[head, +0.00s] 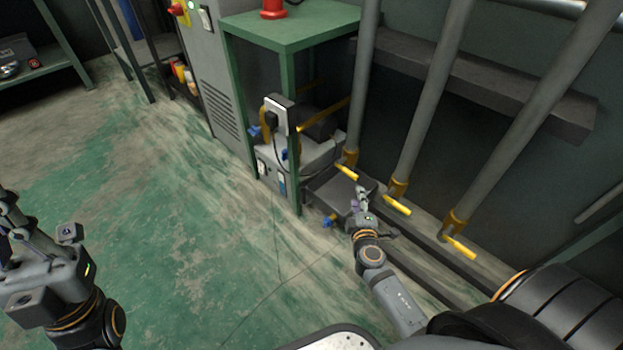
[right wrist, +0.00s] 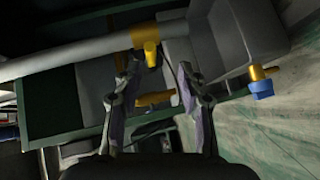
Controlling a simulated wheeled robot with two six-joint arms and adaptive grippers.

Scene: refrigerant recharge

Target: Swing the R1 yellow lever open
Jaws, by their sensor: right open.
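Three grey pipes come down the right of the head view, each with a yellow lever at its foot: a left one (head: 347,172), a middle one (head: 397,205) and a right one (head: 462,248). No R1 label is legible. My right gripper (head: 361,192) is open and empty, just below the left lever and apart from it. In the right wrist view, a yellow fitting (right wrist: 146,36) on a grey pipe lies beyond the gap between my open fingers (right wrist: 155,80). My left gripper (head: 30,235) is at the left edge, partly cut off, over the floor.
A green-framed stand (head: 295,30) holds a grey machine with blue knobs beside the left pipe. A grey tray (head: 325,190) sits under it, with a blue-handled valve (head: 328,221) at its front. The green floor (head: 190,230) between my arms is clear.

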